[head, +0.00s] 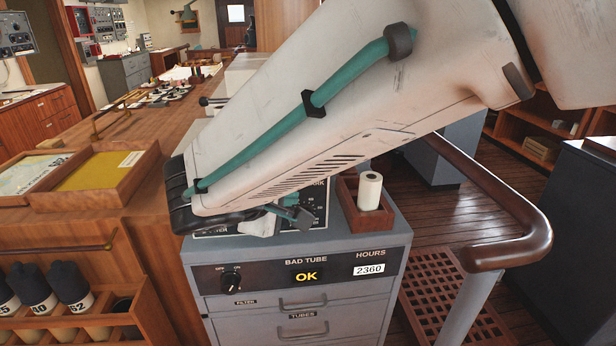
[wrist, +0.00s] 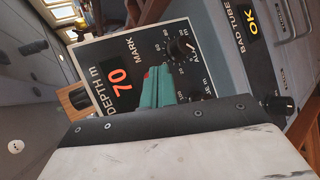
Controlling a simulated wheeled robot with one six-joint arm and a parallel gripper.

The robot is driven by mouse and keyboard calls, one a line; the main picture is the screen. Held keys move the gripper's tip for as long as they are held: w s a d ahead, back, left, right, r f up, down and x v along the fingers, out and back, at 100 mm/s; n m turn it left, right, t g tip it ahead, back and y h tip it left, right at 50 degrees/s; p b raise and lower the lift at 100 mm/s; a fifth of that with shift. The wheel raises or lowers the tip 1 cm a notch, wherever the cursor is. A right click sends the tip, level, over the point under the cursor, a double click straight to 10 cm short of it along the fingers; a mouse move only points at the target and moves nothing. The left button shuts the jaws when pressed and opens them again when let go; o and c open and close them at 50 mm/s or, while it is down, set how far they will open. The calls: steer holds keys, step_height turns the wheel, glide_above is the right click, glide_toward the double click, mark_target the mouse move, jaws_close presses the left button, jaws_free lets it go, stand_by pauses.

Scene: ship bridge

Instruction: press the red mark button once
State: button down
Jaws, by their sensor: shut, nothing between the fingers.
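The dark depth panel (wrist: 110,57) shows in the wrist view with an orange 70, the label MARK and knobs on its right part. My gripper (wrist: 155,78) has its teal fingers together over the panel, just below the word MARK. A small sliver of red, the mark button (wrist: 146,74), shows at the fingertips; most of it is hidden behind them. I cannot tell whether the tips touch it. In the head view my arm covers most of the panel; only a right-hand part with a dial (head: 312,199) shows.
The panel stands on a grey cabinet (head: 298,322) with an OK display and an hours counter. A wooden box (head: 347,205) with a white roll (head: 370,190) stands to its right. A curved wooden rail (head: 500,205) runs further right. Wooden trays (head: 95,180) lie on the left.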

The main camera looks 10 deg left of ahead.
steer(key=shift+w, duration=0.2)
steer(key=shift+s, duration=0.15)
stand_by(0.3)
steer(key=shift+s+d, duration=0.2)
steer(key=shift+s, duration=0.55)
steer(key=s, duration=0.2)
steer(key=s+d, duration=0.1)
steer(key=s, duration=0.2)
stand_by(0.7)
